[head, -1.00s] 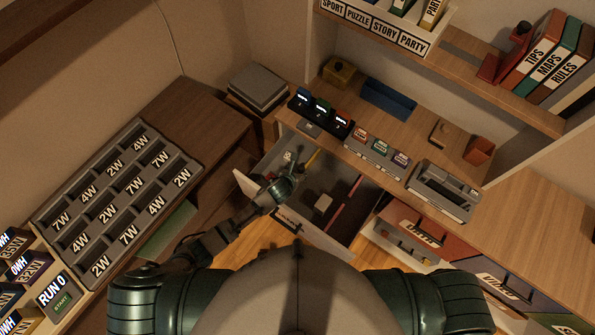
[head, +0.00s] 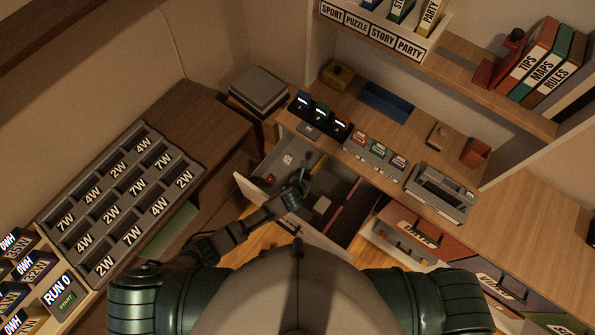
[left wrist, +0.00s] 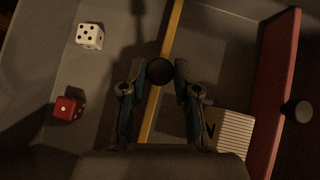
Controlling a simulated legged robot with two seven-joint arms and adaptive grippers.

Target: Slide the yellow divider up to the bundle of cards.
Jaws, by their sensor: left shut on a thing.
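The yellow divider (left wrist: 173,35) stands across the open grey drawer, and its top also shows in the head view (head: 318,164). My left gripper (left wrist: 159,74) is shut on the divider's dark round knob, one finger on each side; it reaches into the drawer in the head view (head: 299,186). The bundle of cards (left wrist: 235,128), pale with striped edges, lies right of the yellow divider with a gap between them. It shows in the head view (head: 322,204) too. My right gripper is not in view.
A red divider (left wrist: 272,85) with a dark knob stands right of the cards. A white die (left wrist: 90,36) and a red die (left wrist: 69,108) lie left of the yellow divider. The desk top (head: 405,145) above the drawer holds several small devices.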

